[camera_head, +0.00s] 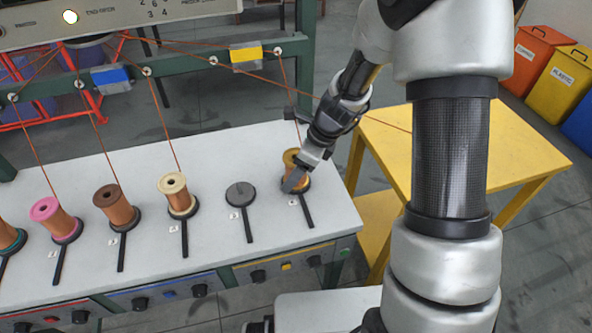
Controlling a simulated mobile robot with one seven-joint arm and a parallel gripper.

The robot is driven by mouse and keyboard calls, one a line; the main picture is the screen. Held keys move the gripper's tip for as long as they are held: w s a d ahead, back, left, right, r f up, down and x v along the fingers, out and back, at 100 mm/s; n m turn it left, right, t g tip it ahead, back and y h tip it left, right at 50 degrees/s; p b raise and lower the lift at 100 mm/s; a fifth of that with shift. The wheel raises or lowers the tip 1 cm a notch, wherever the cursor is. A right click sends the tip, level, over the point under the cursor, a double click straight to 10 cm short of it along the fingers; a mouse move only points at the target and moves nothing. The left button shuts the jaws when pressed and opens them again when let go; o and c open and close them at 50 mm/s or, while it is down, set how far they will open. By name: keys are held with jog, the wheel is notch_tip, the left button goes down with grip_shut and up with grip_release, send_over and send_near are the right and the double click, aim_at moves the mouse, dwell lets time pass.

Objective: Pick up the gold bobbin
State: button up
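The gold bobbin (291,158) stands on the rightmost black holder of the grey-white machine top (262,151). A wire runs up from behind the bobbin to the green rail.
An empty holder (241,194) is left of the gold bobbin. Cream (176,195), brown (116,207) and pink (55,219) bobbins stand further left, with wires rising from them. A yellow table (455,160) is right of the machine. A green rail (190,66) crosses behind.

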jog(key=shift+r, duration=0.1)
jog(key=c, duration=1.6)
